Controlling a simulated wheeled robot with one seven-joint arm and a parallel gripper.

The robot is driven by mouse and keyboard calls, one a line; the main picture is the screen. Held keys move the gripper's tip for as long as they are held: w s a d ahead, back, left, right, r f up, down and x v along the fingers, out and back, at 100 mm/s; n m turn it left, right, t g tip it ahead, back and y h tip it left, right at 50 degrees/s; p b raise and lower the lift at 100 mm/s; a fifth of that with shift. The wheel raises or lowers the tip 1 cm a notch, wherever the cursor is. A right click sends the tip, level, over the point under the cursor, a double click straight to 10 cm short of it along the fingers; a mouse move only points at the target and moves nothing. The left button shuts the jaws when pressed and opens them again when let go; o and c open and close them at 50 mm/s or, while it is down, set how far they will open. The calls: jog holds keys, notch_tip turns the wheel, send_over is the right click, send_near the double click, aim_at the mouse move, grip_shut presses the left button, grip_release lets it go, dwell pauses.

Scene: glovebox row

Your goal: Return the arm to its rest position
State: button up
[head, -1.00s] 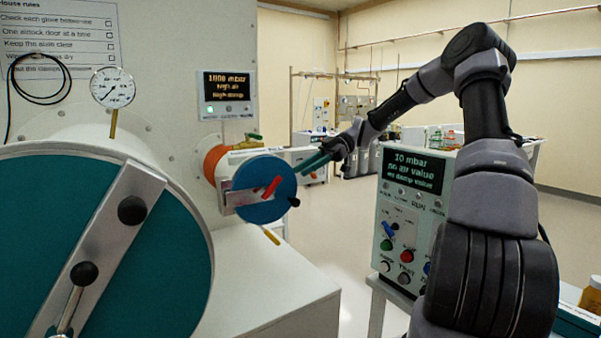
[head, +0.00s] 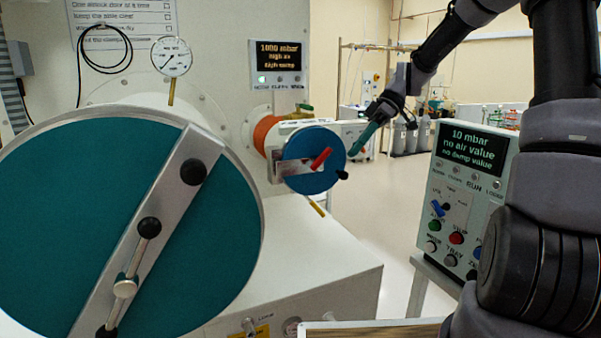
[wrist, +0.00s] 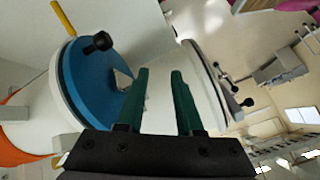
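My gripper (head: 365,137) is at the end of my raised arm, just right of the small airlock's blue door (head: 314,160) in the head view. In the wrist view my gripper (wrist: 158,100) shows two green fingers held apart with nothing between them. The blue door (wrist: 85,80) with its black knob is left of the fingers in that view, and I see no contact. The red handle (head: 321,158) lies tilted across the blue door's front.
The large teal door (head: 80,220) with its metal bar fills the left. A control box (head: 465,190) reading "10 mbar" stands at right, close to my arm. A wall display (head: 277,62) reads "1000 mbar". Clear floor (head: 395,220) shows between bench and control box.

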jog(key=s+d+r+m+t+h, duration=0.3)
jog(key=s+d+r+m+t, duration=0.1)
jog(key=s+m, duration=0.5)
jog(key=s+d+r+m+t+h, duration=0.2)
jog(key=s+d+r+m+t, duration=0.3)
jog(key=s+m, duration=0.5)
jog(key=shift+s+d+r+m+t+h, duration=0.2)
jog(key=shift+r+m+t+h, duration=0.2)
jog(key=shift+r+m+t, duration=0.6)
jog(key=shift+r, duration=0.15)
